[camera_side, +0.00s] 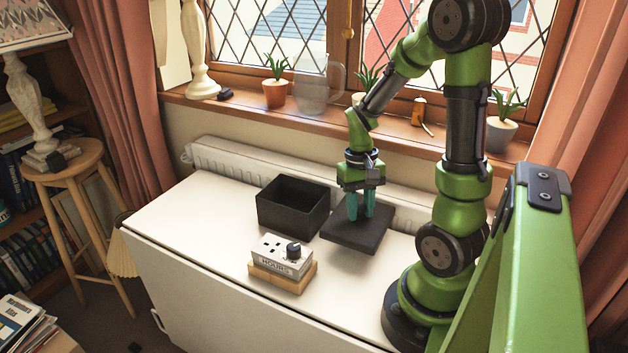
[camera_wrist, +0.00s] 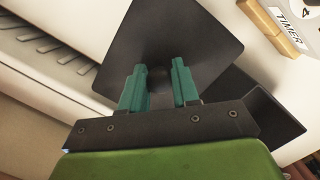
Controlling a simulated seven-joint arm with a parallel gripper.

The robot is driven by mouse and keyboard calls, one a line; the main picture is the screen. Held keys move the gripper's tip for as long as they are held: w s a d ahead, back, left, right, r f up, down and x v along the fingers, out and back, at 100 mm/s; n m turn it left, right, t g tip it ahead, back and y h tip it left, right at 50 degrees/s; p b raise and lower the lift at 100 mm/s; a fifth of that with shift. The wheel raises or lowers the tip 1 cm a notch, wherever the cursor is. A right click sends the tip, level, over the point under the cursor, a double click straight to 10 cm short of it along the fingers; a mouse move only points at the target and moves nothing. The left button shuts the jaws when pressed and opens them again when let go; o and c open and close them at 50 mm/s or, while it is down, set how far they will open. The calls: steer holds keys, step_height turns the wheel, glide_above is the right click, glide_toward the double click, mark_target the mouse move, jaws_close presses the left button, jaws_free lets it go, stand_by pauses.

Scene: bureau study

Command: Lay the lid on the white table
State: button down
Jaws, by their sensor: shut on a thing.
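The lid (camera_side: 359,233) is a flat, dark square plate with a small round knob, which shows between my fingers in the wrist view (camera_wrist: 156,73). My gripper (camera_side: 360,217) has teal fingers and is shut on the lid's knob. The lid is level or nearly so, low over the white table (camera_side: 190,225), to the right of the open black box (camera_side: 292,207). I cannot tell whether its underside touches the table. The box's dark edge also shows at the lower right in the wrist view (camera_wrist: 262,105).
A radiator (camera_side: 235,165) runs along the table's back edge. Potted plants line the windowsill (camera_side: 215,103). The table's left part is clear.

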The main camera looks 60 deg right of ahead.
mark_target(359, 224)
steer(key=shift+f, duration=2.45)
steer(key=shift+f, duration=0.1)
steer(key=c, duration=0.8)
jaws_free()
steer(key=r, duration=0.4)
steer(key=w+r, duration=0.1)
steer(key=r, duration=0.2)
steer(key=d+r, duration=0.1)
steer(key=r, duration=0.3)
steer(key=shift+w+d+r, duration=0.1)
steer(key=shift+w+r, duration=0.05)
steer(key=shift+r, duration=0.2)
steer(key=a+r+n+t, duration=0.1)
steer(key=a+r+t, duration=0.1)
steer(key=a, duration=0.4)
steer(key=w+a+r+n+t, duration=0.1)
steer(key=a+r+n+t, duration=0.1)
steer(key=a, duration=0.5)
steer(key=w+a+r+n+t, duration=0.1)
steer(key=a+r+n+t, duration=0.1)
steer(key=a+r+t, duration=0.2)
steer(key=shift+w+a+r+y, duration=0.15)
steer(key=shift+a+r+y, duration=0.25)
steer(key=shift+a+r, duration=0.8)
steer(key=shift+f, duration=0.1)
